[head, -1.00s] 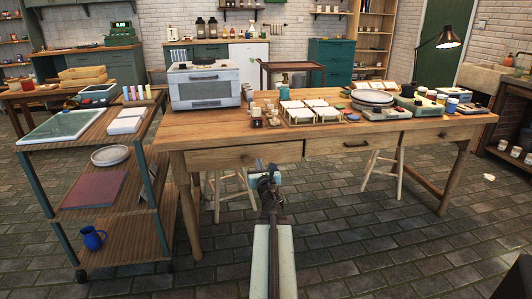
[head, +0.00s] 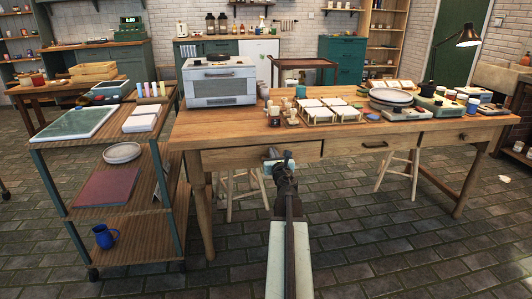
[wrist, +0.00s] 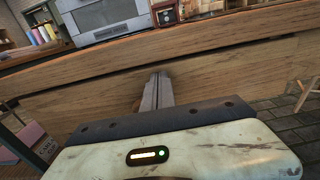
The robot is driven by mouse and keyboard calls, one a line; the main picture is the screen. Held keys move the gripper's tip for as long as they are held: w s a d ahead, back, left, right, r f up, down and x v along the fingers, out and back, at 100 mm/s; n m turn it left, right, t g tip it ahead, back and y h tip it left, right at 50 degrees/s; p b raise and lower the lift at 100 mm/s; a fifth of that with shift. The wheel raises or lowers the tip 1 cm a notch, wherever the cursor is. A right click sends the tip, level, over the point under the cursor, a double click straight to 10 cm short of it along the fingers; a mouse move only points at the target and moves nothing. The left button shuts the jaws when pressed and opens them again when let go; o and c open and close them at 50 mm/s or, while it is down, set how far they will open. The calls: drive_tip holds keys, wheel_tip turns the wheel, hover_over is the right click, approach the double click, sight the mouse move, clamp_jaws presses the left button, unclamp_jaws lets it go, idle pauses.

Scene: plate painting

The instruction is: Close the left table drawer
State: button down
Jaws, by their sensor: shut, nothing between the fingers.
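The wooden worktable (head: 330,132) stands ahead of me. Its left drawer (head: 228,161) is under the left part of the tabletop; its front looks nearly flush with the table front, and any small gap is hard to tell. My gripper (head: 271,155) is shut and empty, in front of the drawer's middle and hiding its knob. In the wrist view, the shut fingers (wrist: 156,88) point at the drawer front (wrist: 100,92) and seem to be at or touching it.
A wooden shelf cart (head: 150,150) with a blue mug (head: 105,237) stands close to the table's left. A white oven (head: 219,82) and several trays and pots are on the tabletop. A stool (head: 398,170) stands beneath. The floor in front is clear.

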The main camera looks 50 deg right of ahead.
drive_tip(key=shift+w, duration=0.15)
drive_tip(key=x, duration=0.3)
drive_tip(key=shift+w+d, duration=0.2)
drive_tip(key=shift+w, duration=0.05)
drive_tip(key=shift+w+d+r, duration=0.15)
drive_tip(key=shift+w+d, duration=0.05)
